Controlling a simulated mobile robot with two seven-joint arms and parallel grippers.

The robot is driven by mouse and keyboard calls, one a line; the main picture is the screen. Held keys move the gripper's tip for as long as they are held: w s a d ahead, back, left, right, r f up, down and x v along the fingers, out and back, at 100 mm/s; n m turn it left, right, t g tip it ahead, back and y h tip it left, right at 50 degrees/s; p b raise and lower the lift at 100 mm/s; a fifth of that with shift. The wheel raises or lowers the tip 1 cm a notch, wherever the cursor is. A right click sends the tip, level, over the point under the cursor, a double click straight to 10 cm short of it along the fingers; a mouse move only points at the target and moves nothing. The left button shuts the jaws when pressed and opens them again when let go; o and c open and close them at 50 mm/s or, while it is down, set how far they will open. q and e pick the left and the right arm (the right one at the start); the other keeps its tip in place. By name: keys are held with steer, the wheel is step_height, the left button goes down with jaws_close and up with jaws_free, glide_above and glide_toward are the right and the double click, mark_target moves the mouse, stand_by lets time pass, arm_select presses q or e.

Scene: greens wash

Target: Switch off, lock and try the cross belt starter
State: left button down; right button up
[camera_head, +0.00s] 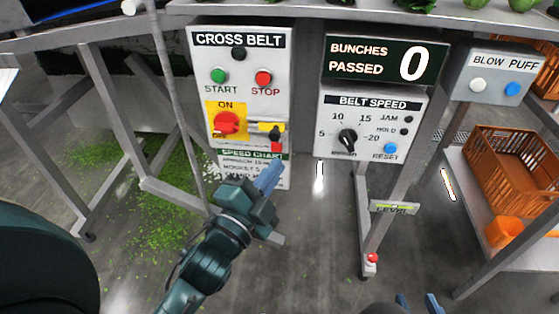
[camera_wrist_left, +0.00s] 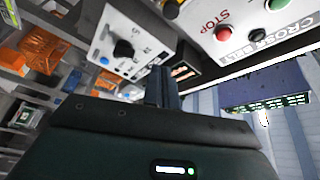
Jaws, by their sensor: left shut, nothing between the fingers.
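The cross belt starter (camera_head: 240,98) is a grey box with a green START button (camera_head: 218,75), a red STOP button (camera_head: 264,78) and a black round part above. Its red rotary switch (camera_head: 226,123) sits on a yellow plate marked ON at the top; its exact setting is hard to tell. Right of it are a yellow piece (camera_head: 270,127) and a small red item, perhaps a padlock (camera_head: 276,147). My left gripper (camera_head: 268,178) is shut and empty, below these, in front of the speed chart (camera_head: 240,156). My right gripper (camera_head: 419,303) is open at the bottom edge.
A belt speed box (camera_head: 370,125) with a black knob hangs to the right, below a bunches counter (camera_head: 383,61) reading 0. A blow puff box (camera_head: 493,78) is further right. Orange crates (camera_head: 510,160) stand on a shelf. Steel legs stand either side; greens litter the floor.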

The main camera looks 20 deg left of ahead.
mark_target(265, 131)
arm_select(q)
steer(key=w+a, duration=0.2)
steer(key=w, duration=0.7)
steer(key=shift+b, duration=0.3)
steer(key=shift+w, duration=0.1)
steer(key=a, duration=0.2)
steer(key=s+a+p, duration=0.1)
steer(key=a, duration=0.1)
steer(key=shift+a+f, duration=0.1)
